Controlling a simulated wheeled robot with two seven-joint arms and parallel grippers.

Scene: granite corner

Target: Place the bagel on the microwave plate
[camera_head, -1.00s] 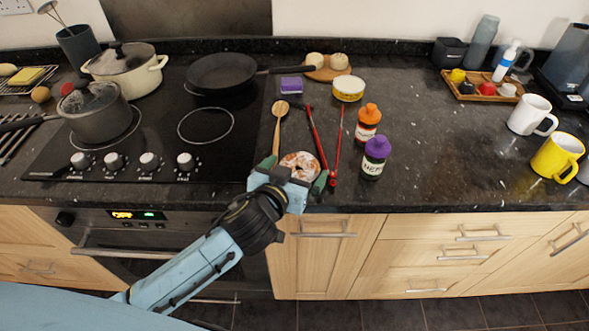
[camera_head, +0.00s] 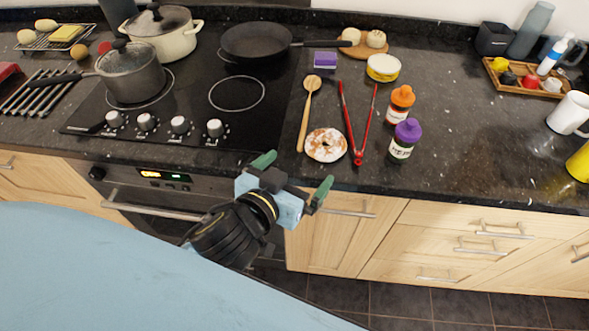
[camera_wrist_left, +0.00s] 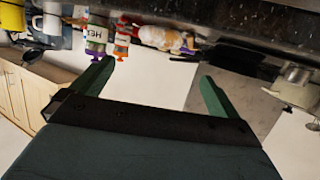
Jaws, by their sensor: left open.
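The bagel (camera_head: 326,145), a ring with white and brown topping, lies on the dark granite counter near its front edge, just right of a wooden spoon. It also shows in the left wrist view (camera_wrist_left: 166,38) near the top. My left gripper (camera_head: 293,176) is open and empty, in front of the counter edge, below and left of the bagel and apart from it. Its two green fingers show spread in the left wrist view (camera_wrist_left: 155,85). I see no microwave or microwave plate. My right gripper is not in view.
Around the bagel are the wooden spoon (camera_head: 307,115), red tongs (camera_head: 355,130), a purple-capped bottle (camera_head: 404,140) and an orange-capped bottle (camera_head: 399,104). The hob with a pot (camera_head: 133,75) and a pan (camera_head: 255,42) is on the left.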

